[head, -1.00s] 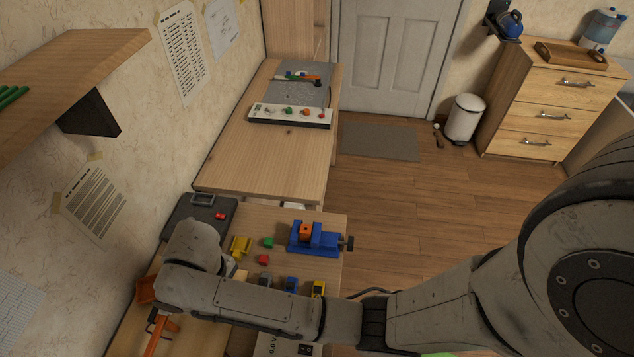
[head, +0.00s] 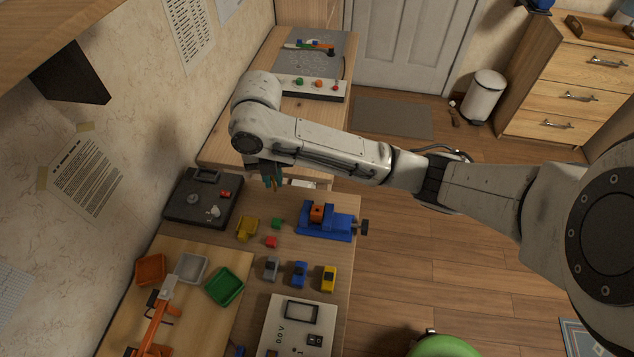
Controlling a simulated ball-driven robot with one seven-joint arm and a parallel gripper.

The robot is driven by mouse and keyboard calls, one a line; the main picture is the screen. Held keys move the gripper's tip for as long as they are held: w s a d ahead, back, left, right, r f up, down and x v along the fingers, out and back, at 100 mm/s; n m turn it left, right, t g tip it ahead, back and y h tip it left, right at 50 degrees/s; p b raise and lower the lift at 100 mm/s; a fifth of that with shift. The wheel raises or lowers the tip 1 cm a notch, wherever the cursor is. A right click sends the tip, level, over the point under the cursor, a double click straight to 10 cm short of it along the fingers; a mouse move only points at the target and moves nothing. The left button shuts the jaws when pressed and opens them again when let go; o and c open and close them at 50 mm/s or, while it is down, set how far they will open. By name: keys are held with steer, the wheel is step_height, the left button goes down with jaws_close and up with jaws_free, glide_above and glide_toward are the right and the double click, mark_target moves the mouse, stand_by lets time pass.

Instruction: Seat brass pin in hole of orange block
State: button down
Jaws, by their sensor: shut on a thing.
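The orange block (head: 317,211) sits in the jaws of the blue vise (head: 338,229) on the workbench. My gripper (head: 271,181) hangs pointing down above the back of the bench, left of and behind the block. It is shut on the brass pin (head: 275,185), which shows only as a small yellowish sliver between the fingers. The pin is clear of the block.
A dark case (head: 203,198), small trays (head: 224,286) and a meter (head: 300,325) are also on the bench. Wall and shelf bound the left.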

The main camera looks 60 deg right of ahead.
steer(key=s+d+f+n, duration=0.2)
steer(key=s+d+n, duration=0.2)
steer(key=s+n, duration=0.35)
steer(key=b, duration=0.3)
glide_above(317, 206)
steer(key=shift+n, duration=0.25)
steer(key=shift+s+a+f, duration=0.1)
steer(key=shift+a+f, duration=0.05)
steer(key=shift+f, duration=0.6)
steer(key=shift+s+a+f, duration=0.1)
steer(key=shift+a+f, duration=0.05)
steer(key=shift+f, duration=0.6)
steer(key=shift+s+a+f, duration=0.1)
steer(key=shift+a+f, duration=0.05)
steer(key=shift+f, duration=0.6)
steer(key=shift+f+b, duration=0.45)
steer(key=shift+b, duration=0.25)
steer(key=shift+f+b, duration=1.55)
steer(key=shift+b, duration=0.35)
stand_by(0.3)
steer(key=c, duration=1.4)
jaws_free()
steer(key=shift+a+f, duration=0.1)
steer(key=shift+o, duration=1)
steer(key=shift+r+p, duration=0.35)
steer(key=shift+r, duration=0.1)
step_height(317, 206, up, 6)
steer(key=p, duration=0.4)
steer(key=shift+r, duration=0.25)
